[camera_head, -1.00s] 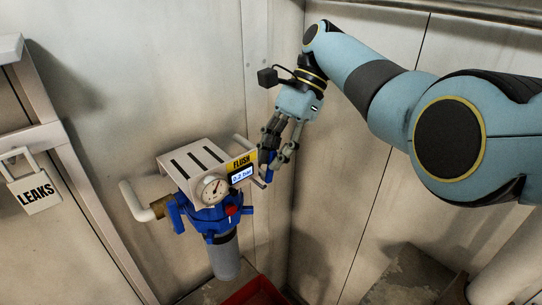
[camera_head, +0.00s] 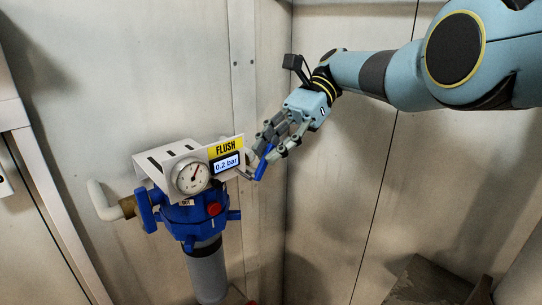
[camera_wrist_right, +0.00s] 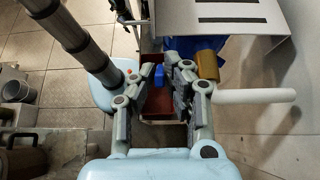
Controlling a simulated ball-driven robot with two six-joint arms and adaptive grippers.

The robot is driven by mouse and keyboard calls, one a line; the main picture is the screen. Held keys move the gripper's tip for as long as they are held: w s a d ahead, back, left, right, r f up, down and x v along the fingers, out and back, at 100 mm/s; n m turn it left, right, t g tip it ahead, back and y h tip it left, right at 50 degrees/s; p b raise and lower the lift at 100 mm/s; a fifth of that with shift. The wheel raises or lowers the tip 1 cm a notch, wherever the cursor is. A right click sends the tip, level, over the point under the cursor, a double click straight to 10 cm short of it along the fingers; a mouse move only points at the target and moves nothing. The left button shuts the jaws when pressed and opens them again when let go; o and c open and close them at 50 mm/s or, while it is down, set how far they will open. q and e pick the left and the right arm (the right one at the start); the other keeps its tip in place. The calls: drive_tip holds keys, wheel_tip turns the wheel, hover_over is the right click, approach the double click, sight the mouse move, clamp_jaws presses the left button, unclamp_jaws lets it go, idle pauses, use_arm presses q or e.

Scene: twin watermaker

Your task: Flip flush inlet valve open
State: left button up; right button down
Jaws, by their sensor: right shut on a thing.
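The flush filter unit (camera_head: 190,218) has a blue head, a grey bowl and a white bracket on the wall. Its yellow FLUSH label (camera_head: 228,147) sits above a display reading 0.2 bar (camera_head: 227,164). A blue valve lever (camera_head: 264,164) is at the unit's right side, slightly tilted. My right gripper (camera_head: 267,152) is shut on this lever, its fingers partly covering it. In the right wrist view the blue lever (camera_wrist_right: 159,75) shows between the fingertips. A second blue lever (camera_head: 146,211) stands nearly upright at the unit's left, beside a brass fitting. My left gripper is not in view.
A round gauge (camera_head: 191,177) and a red knob (camera_head: 214,209) are on the unit's front. A white pipe (camera_head: 102,202) bends out at the left. The wall corner is close to the right of the unit. The wall panel (camera_head: 340,215) farther right is clear.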

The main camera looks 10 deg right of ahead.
drive_tip(key=shift+w+r, duration=0.15)
drive_tip(key=c, duration=1.4)
unclamp_jaws()
drive_tip(key=shift+d, duration=0.1)
